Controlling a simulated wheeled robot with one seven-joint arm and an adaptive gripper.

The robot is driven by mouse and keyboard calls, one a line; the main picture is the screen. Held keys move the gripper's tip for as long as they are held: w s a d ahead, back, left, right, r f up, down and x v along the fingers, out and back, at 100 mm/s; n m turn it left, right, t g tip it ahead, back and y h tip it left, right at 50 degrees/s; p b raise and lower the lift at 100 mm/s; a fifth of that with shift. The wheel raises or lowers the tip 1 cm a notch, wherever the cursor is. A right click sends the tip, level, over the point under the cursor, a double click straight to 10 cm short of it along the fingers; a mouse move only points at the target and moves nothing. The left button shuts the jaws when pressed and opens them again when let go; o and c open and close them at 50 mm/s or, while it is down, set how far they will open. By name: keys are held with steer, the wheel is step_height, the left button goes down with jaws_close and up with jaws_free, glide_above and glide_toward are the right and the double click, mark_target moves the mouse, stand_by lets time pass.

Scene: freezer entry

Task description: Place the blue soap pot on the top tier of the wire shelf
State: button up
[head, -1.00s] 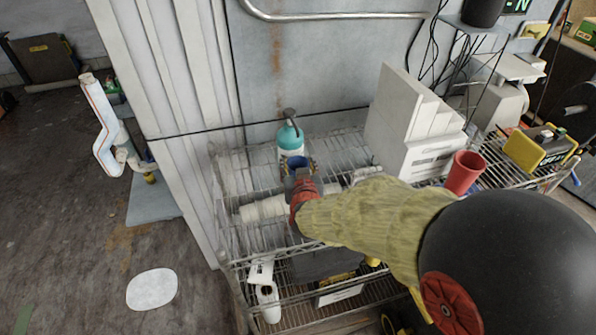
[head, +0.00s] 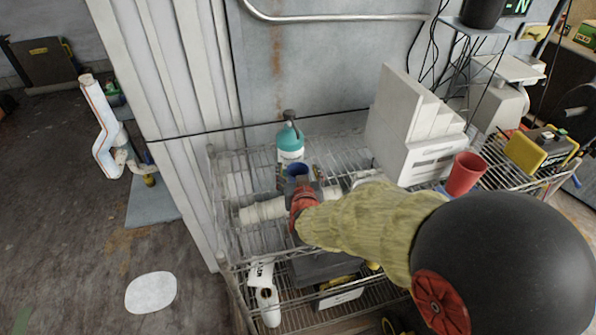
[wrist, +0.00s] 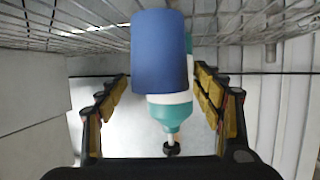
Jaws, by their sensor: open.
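The blue soap pot (head: 297,169) stands on the top tier of the wire shelf (head: 231,162), just in front of a teal-and-white bottle. In the wrist view, where the shelf wires are at the top, the pot (wrist: 160,52) is upside down in the picture, with its base at the wires. My gripper (head: 299,181) is on the near side of the pot. Its two fingers (wrist: 161,85) are spread wide, one to each side, with visible gaps to the pot. My gripper partly hides the pot's lower part in the head view.
The teal-and-white bottle (head: 290,143) stands behind the pot. A white pipe fitting (head: 262,210) lies left of my gripper on the top tier. White machine housings (head: 420,130) and a red cup (head: 464,173) are to the right. The tier's left end has bare wire.

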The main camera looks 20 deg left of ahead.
steer(key=shift+r, duration=0.1)
steer(key=shift+s+r, duration=0.15)
steer(key=shift+r, duration=0.05)
steer(key=p+v, duration=0.3)
steer(key=v, duration=0.8)
steer(key=shift+s+d, duration=0.2)
steer(key=shift+s, duration=0.1)
